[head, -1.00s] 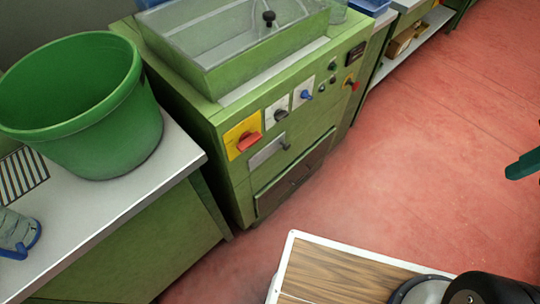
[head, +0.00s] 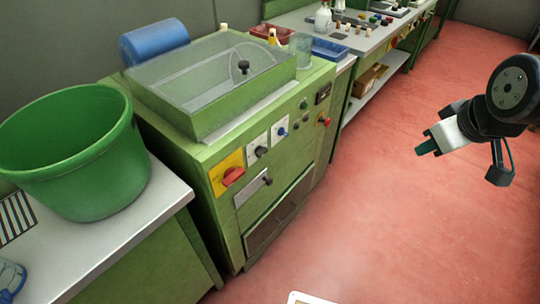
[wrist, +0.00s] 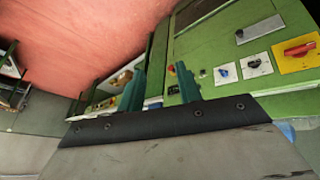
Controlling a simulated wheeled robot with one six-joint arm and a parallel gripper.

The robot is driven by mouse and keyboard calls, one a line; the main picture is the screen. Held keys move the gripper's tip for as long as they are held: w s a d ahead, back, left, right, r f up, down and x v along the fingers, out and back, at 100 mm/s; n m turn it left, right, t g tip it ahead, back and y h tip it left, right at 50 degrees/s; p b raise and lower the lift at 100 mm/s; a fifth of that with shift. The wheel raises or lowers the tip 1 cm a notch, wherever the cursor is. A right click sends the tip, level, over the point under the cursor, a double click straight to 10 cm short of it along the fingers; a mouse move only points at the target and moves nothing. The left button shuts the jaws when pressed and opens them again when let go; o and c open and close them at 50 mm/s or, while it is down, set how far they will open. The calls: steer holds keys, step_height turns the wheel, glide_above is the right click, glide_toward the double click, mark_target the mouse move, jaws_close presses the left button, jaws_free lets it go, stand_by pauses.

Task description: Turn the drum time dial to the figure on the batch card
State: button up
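The green drum machine carries a black knob (head: 261,151) on a white plate and a blue knob (head: 282,131) on another white plate. I cannot tell which is the drum time dial, and their markings are too small to read. Both also show in the wrist view, the black knob (wrist: 254,64) beside the blue knob (wrist: 222,73). I cannot make out a batch card. My gripper (head: 427,148) is at the right over the floor, apart from the machine. Its two teal fingers (wrist: 159,88) stand apart with nothing between them.
A red switch (head: 232,176) on a yellow plate, a black lever (head: 267,181) and a red button (head: 324,121) stick out of the same front. A green bucket (head: 75,160) stands on the left bench.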

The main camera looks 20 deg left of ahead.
mark_target(263, 154)
steer(key=w+a+f+n+t+y, duration=0.2)
steer(key=w+a+f+n, duration=0.35)
steer(key=a, duration=0.35)
steer(key=w+a+f+n+t+y, duration=0.2)
steer(key=w+a+f+n, duration=0.3)
steer(key=a, duration=0.4)
steer(key=s+a+f+n+t+y, duration=0.3)
steer(key=s+a+f+n+y, duration=0.5)
steer(key=a+f, duration=0.5)
steer(key=shift+n+h, duration=0.3)
steer(key=shift+n, duration=0.25)
steer(key=x, duration=0.5)
steer(key=r+x, duration=0.1)
steer(key=x, duration=0.1)
steer(key=shift+s+a+r, duration=0.1)
steer(key=shift+s+a, duration=0.1)
steer(key=shift+a, duration=0.25)
steer(key=c, duration=0.7)
